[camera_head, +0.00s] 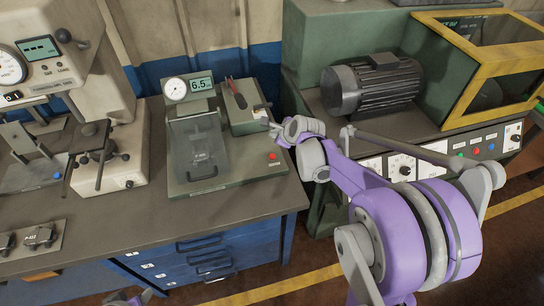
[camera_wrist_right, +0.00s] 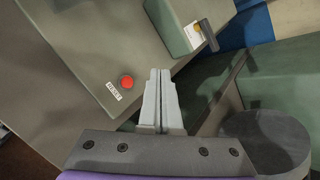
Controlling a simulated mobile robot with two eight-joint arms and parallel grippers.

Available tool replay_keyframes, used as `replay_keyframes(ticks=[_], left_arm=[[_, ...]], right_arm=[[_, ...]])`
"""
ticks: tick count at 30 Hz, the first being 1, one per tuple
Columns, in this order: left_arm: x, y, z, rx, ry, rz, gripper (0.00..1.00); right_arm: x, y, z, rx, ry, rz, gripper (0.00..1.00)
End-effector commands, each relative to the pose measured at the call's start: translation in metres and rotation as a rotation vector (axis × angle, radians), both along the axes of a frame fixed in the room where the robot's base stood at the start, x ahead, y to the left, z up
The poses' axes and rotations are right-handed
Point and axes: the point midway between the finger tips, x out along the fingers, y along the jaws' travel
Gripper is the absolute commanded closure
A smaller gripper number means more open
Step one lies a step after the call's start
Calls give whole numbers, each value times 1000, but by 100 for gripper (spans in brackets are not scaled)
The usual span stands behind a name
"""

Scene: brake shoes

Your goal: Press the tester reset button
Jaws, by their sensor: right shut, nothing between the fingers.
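The tester (camera_head: 235,178) stands on the bench with a dial gauge, a display reading 6.5 and a clear guard. Its round red reset button (camera_head: 273,157) is on the right front of its base plate. In the right wrist view the red button (camera_wrist_right: 127,81) sits beside a white RESET label (camera_wrist_right: 114,91). My right gripper (camera_head: 266,124) is shut and empty, above and behind the button in the head view. In the wrist view its fingertips (camera_wrist_right: 160,74) are to the right of the button, apart from it.
A green machine with a motor (camera_head: 372,84) and a yellow-framed guard is at the right. A press (camera_head: 105,165) stands at the left.

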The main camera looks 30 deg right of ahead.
Motion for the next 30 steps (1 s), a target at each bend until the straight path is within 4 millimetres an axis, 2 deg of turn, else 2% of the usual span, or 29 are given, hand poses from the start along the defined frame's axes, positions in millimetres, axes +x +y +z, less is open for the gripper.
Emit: replay_keyframes(ticks=[15,20,30], left_arm=[[-16,0,-56,0,31,0,50],[-18,0,-62,0,34,0,50],[-18,0,-61,0,33,0,50]], right_arm=[[-1,0,-72,1,2,1,100],[-1,0,-80,0,1,1,100],[0,0,-79,-1,0,1,100]])
